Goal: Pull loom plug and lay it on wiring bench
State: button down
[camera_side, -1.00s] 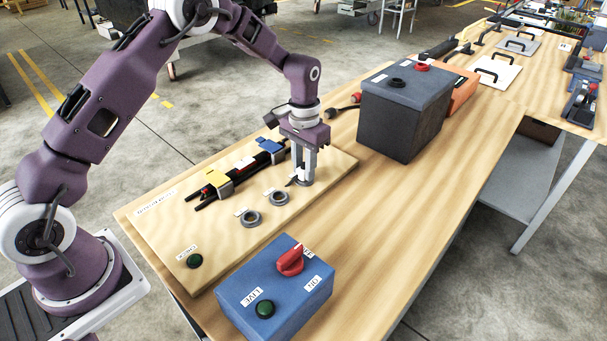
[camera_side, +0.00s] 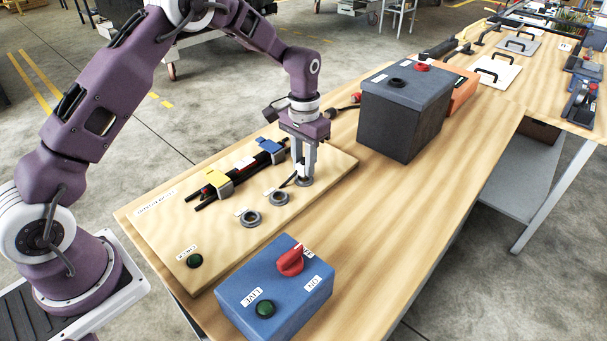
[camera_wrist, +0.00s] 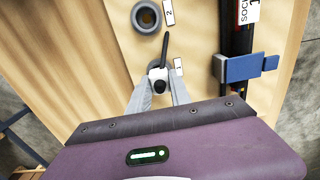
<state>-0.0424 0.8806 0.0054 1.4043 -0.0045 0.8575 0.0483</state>
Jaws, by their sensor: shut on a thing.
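My gripper (camera_side: 305,172) points down over the far end of the wooden wiring board (camera_side: 225,246). Its fingers are shut on the loom plug (camera_wrist: 157,78), a pale body with a dark cable tail, at the socket marked 1. In the side view the plug (camera_side: 300,171) shows between the fingers, just above the grey socket ring (camera_side: 305,182); I cannot tell whether its lower end is clear of the ring. The black loom (camera_side: 240,172) lies along the board, held by a yellow clip (camera_side: 218,179) and a blue clip (camera_side: 269,145).
Two empty socket rings (camera_side: 279,198) (camera_side: 250,218) and a green button (camera_side: 194,260) are on the board. A blue switch box (camera_side: 270,318) with a red knob stands in front. A dark battery-like box (camera_side: 395,128) stands to the right. Bare bench top (camera_side: 375,215) lies between.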

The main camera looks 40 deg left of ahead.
jog(key=shift+r, duration=2.3)
jog(key=shift+d, duration=0.1)
jog(key=s+d+r, duration=0.2)
jog(key=s+d, duration=0.8)
jog(key=s, duration=0.3)
jog(key=f, duration=0.9)
jog(key=shift+s+d, duration=0.3)
jog(key=shift+d, duration=0.1)
jog(key=shift+f, duration=0.35)
jog(key=shift+f, duration=0.15)
